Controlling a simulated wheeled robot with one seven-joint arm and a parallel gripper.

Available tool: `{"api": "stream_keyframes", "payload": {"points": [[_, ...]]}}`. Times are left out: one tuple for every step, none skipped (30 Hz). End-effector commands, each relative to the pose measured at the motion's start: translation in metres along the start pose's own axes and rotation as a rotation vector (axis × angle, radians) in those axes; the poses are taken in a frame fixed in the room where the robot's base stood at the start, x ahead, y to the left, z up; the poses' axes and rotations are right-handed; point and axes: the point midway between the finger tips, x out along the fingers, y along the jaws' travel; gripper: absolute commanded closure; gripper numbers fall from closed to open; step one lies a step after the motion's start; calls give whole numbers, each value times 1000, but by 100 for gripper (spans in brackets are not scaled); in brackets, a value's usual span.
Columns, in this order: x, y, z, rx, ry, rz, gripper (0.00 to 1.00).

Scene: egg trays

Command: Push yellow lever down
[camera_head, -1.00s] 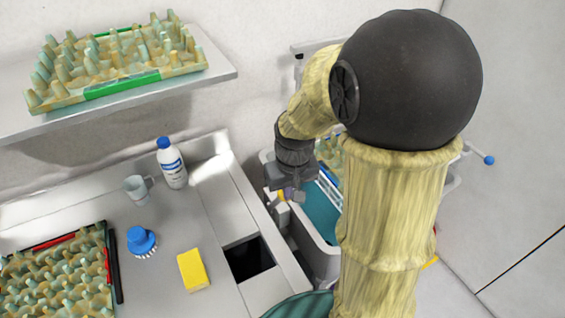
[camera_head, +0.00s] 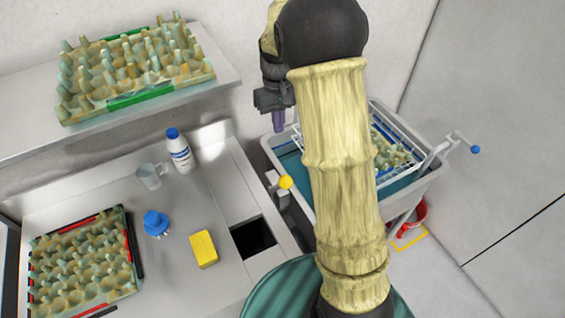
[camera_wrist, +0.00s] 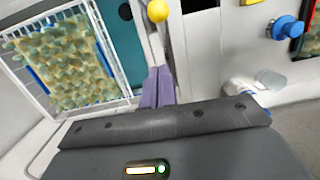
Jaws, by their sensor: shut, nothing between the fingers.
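The yellow lever's round knob (camera_head: 286,182) stands at the left rim of the grey basin, beside the counter edge. In the wrist view the yellow knob (camera_wrist: 158,11) is at the top centre, on a thin pale rod. My gripper (camera_head: 278,122) is shut and empty, with its purple fingers pointing down. It is above and behind the knob in the head view, apart from it. In the wrist view the gripper fingertips (camera_wrist: 158,72) are together, below the knob in the picture.
The basin (camera_head: 437,172) holds a wire rack with an egg tray and has a blue-ended crank (camera_head: 475,149) at right. The counter carries a yellow sponge (camera_head: 203,249), blue brush (camera_head: 155,222), bottle (camera_head: 179,152) and cup (camera_head: 149,177). A shelf (camera_head: 228,79) overhangs at left.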

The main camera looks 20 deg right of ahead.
Motion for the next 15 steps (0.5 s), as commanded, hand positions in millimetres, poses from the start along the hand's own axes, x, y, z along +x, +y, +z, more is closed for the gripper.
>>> {"api": "stream_keyframes", "payload": {"points": [[3,0,1,0,-3,-1,100],[6,0,1,0,-4,-1,100],[10,0,1,0,-4,-1,100],[14,0,1,1,-5,-2,100],[19,0,2,1,-6,-2,100],[25,-1,2,1,-6,-2,100],[30,-1,1,0,-6,-2,100],[35,-1,2,0,-7,-2,100],[42,-1,2,0,-7,-2,100],[47,0,2,0,-6,-1,100],[53,0,2,0,-8,-1,100],[59,0,2,0,-7,-1,100],[65,0,2,1,-6,-1,100],[70,-1,2,1,-7,-1,100],[77,-1,2,1,-7,-2,100]]}}
